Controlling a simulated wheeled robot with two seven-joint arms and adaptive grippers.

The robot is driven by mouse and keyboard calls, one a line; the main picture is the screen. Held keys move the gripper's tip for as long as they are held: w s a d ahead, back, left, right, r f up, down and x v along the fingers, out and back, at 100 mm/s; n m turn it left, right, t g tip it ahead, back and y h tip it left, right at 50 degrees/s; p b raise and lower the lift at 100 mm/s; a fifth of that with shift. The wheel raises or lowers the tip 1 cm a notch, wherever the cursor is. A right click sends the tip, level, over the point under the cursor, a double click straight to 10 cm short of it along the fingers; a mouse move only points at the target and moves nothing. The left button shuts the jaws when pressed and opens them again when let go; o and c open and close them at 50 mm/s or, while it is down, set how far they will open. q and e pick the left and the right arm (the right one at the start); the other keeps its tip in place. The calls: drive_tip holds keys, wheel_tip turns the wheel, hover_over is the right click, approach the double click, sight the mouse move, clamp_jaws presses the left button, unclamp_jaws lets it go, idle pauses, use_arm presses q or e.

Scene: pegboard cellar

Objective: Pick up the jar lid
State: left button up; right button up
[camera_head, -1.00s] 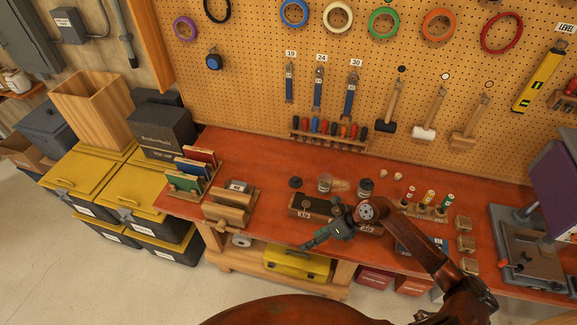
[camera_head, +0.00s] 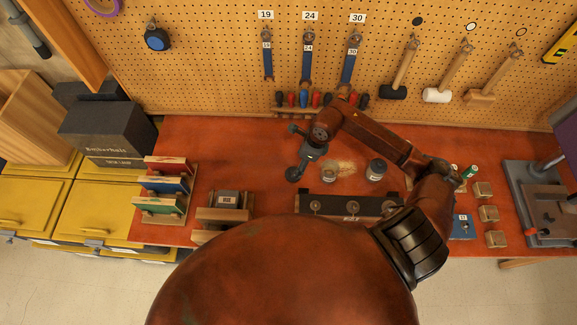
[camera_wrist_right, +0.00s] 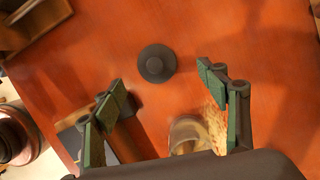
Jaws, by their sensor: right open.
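The jar lid is a dark round disc with a small raised knob. It lies flat on the red-brown bench in the head view (camera_head: 293,175), left of the open glass jar (camera_head: 329,169). In the right wrist view the jar lid (camera_wrist_right: 156,63) lies ahead, between and beyond the fingertips. My right gripper (camera_head: 299,151) is open and empty, close to the lid on its far side in the head view. Its green-padded fingers (camera_wrist_right: 163,83) are spread apart in the wrist view, not touching the lid. My left gripper is not in view.
A glass jar with a dark lid (camera_head: 377,170) stands right of the open jar. A long dark box with knobs (camera_head: 352,206) lies nearer. A book rack (camera_head: 165,190) and a wooden block holder (camera_head: 224,215) stand left. The bench left of the lid is clear.

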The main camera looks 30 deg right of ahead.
sight(293, 170)
drive_tip(key=shift+x, duration=0.8)
drive_tip(key=p+x, duration=0.1)
drive_tip(key=x, duration=0.1)
drive_tip(key=p+x, duration=0.1)
drive_tip(key=x, duration=0.1)
drive_tip(key=shift+s+a+f, duration=0.1)
drive_tip(key=shift+a, duration=0.3)
drive_tip(key=shift+f, duration=0.35)
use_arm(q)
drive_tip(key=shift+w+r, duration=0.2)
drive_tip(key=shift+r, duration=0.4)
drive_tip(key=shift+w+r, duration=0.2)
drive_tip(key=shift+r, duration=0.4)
use_arm(e)
drive_tip(key=c, duration=1.2)
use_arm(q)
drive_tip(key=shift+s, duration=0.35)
use_arm(e)
drive_tip(key=shift+o, duration=0.2)
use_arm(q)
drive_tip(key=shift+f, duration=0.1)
use_arm(e)
drive_tip(key=shift+r, duration=0.1)
